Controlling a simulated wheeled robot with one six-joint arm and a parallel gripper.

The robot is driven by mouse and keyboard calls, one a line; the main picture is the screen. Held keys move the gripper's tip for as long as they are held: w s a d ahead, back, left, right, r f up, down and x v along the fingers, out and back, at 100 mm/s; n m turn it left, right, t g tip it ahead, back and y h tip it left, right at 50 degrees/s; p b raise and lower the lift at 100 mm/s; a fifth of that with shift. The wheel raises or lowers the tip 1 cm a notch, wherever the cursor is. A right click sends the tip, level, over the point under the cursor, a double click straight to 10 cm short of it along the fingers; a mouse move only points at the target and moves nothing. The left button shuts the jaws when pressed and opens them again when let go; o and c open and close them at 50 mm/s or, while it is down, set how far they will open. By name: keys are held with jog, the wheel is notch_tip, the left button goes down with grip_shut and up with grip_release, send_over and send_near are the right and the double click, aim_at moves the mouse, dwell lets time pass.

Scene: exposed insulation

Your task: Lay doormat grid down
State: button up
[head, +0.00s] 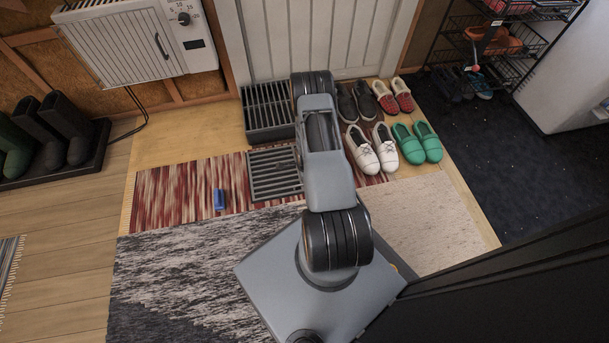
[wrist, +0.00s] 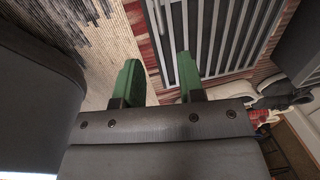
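A grey slatted doormat grid (head: 262,187) lies on the red striped rug (head: 165,190), partly behind my arm in the head view; it looks flat. A second dark slatted piece (head: 265,132), boxlike with a deep front wall, stands behind it against the door. In the wrist view, the grid (wrist: 220,45) fills the upper right, beyond the right finger. My gripper (wrist: 158,80) is open, with its two green fingers apart and rug showing between them. No contact between fingers and grid is clear. My gripper is hidden in the head view.
A small blue object (head: 219,199) lies left of the grid. Several pairs of shoes, including green clogs (head: 417,143), stand to the right. Boots (head: 55,130) stand on a tray at far left. A patterned grey rug (head: 175,275) lies in front with clear space.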

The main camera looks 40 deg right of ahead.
jog(key=shift+s+a+r+p, duration=0.15)
jog(key=shift+r+p, duration=0.4)
jog(key=shift+r, duration=1)
jog(key=w+a+r+n+p, duration=0.25)
jog(key=r+p, duration=0.35)
jog(key=r, duration=0.9)
jog(key=w+a+r+n+t+p, duration=0.1)
jog(key=a+r+n+p, duration=0.4)
jog(key=r, duration=1)
jog(key=w+r+n+p, duration=0.25)
jog(key=r+p, duration=0.45)
jog(key=r, duration=0.8)
jog(key=s+a+r+n+p, duration=0.4)
jog(key=s+r+p, duration=0.1)
jog(key=r, duration=0.7)
jog(key=s+a+r+n+p, duration=0.4)
jog(key=s+r+p, duration=0.1)
jog(key=r, duration=0.7)
jog(key=s+a+r+n+t+p, duration=0.1)
jog(key=s+a+r+n+p, duration=0.4)
jog(key=r, duration=0.7)
jog(key=shift+s+r+y+p, duration=0.2)
jog(key=shift+s+y+p, duration=0.2)
jog(key=shift+p, duration=0.7)
